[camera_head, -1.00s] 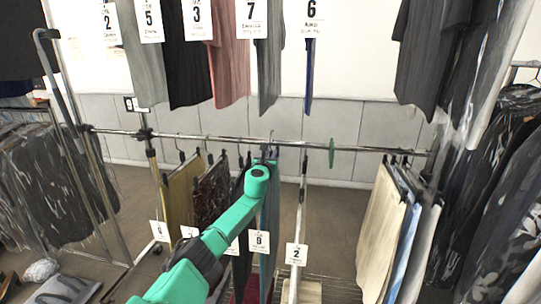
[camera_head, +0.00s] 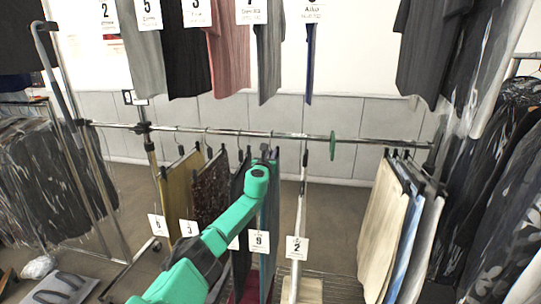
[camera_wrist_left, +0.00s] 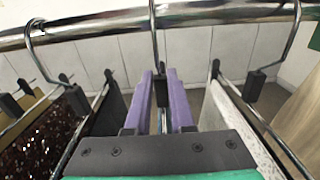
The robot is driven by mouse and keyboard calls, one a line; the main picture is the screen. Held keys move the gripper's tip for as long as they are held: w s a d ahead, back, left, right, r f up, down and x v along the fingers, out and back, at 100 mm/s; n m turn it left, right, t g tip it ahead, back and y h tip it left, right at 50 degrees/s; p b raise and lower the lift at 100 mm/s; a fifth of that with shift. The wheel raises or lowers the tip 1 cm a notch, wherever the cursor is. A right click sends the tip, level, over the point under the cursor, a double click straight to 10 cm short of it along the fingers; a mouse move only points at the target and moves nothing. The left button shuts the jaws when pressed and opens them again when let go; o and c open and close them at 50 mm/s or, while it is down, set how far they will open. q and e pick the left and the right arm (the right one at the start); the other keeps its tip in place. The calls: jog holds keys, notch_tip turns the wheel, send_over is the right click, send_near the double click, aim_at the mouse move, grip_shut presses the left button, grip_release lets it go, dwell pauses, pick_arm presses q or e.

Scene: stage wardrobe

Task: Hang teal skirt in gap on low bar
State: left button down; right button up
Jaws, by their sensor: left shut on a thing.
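The teal skirt (camera_head: 268,212) hangs below the low bar (camera_head: 225,131), right of a black garment, with a tag numbered 9 at its lower part. My green left arm covers much of it in the head view. My left gripper (camera_wrist_left: 161,85) has its purple fingers shut around the neck of a hanger, just under the bar. The hanger's hook (camera_wrist_left: 154,25) is at the bar; I cannot tell whether the bar carries its weight. In the head view the fingertips are mostly hidden behind my arm. My right gripper is not in view.
A dark speckled garment (camera_head: 211,190) and a mustard one (camera_head: 179,195) hang to the left. A pale garment tagged 2 (camera_head: 299,215) hangs close right. A green disc (camera_head: 332,145) is on the bar. Free bar lies between it and the cream garments (camera_head: 383,230).

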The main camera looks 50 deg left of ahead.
pick_arm(q)
jog(key=shift+f, duration=0.15)
jog(key=c, duration=0.7)
grip_release()
jog(key=shift+s, duration=0.1)
jog(key=shift+s+d+p, duration=0.35)
jog(key=shift+s+p, duration=0.1)
jog(key=shift+p, duration=0.15)
jog(key=p+v, duration=0.2)
jog(key=v, duration=1.1)
jog(key=shift+s+d+p, duration=0.15)
jog(key=shift+d+p, duration=0.05)
jog(key=shift+p, duration=0.2)
